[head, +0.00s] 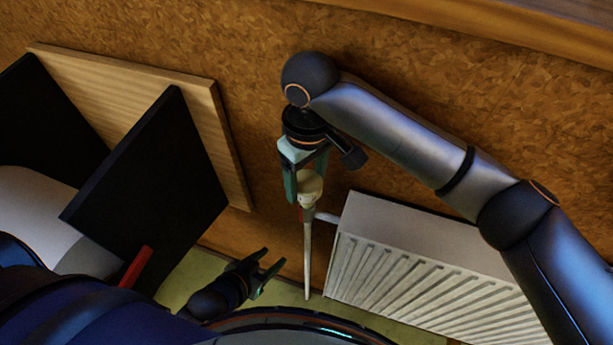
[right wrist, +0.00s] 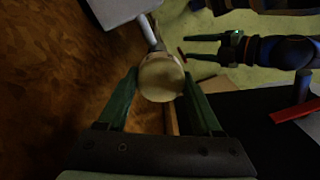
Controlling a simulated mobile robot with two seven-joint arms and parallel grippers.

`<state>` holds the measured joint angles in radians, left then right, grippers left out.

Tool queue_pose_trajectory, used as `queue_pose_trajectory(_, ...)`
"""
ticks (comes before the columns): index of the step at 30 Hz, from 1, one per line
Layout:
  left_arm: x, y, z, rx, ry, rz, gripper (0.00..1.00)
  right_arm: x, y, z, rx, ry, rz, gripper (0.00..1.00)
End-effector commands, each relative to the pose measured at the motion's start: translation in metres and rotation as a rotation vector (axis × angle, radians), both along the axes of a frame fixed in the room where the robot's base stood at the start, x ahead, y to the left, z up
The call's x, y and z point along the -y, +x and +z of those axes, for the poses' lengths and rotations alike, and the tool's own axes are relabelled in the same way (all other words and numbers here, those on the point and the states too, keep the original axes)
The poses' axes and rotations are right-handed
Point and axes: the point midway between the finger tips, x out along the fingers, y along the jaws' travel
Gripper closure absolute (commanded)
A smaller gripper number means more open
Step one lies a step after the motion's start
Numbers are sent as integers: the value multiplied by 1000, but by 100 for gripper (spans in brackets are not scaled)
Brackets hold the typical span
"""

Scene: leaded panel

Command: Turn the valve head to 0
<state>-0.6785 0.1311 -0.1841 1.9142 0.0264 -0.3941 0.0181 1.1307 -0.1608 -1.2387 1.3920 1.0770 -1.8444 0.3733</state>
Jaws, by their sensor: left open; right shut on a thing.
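The cream valve head (head: 311,186) sits on top of the valve, at the left end of the white radiator (head: 430,262). In the right wrist view the valve head (right wrist: 161,78) shows as a round pale cap. My right gripper (head: 305,190) comes from above and is shut on the valve head, one green finger on each side. The number scale on the head cannot be read in either view. My left gripper (head: 272,272) is low near the floor, open and empty, apart from the valve; it also shows in the right wrist view (right wrist: 188,48).
A pale pipe (head: 307,262) runs down from the valve to the floor. Black panels (head: 155,190) and a wooden board (head: 215,125) lean at the left against the brown wall. A red piece (head: 136,266) shows by the front panel.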

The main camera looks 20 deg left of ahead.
Motion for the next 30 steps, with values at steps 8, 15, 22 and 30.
queue_pose_trajectory(8,0,0,0,0,0,0,50,-1,0,2,2,5,116,89)
queue_pose_trajectory(15,0,0,0,-1,0,0,50,-1,0,2,2,5,150,89)
queue_pose_trajectory(22,0,0,0,-1,0,0,50,-2,0,2,2,5,153,89)
queue_pose_trajectory(30,0,0,0,-1,0,0,50,-1,0,2,1,4,152,18)
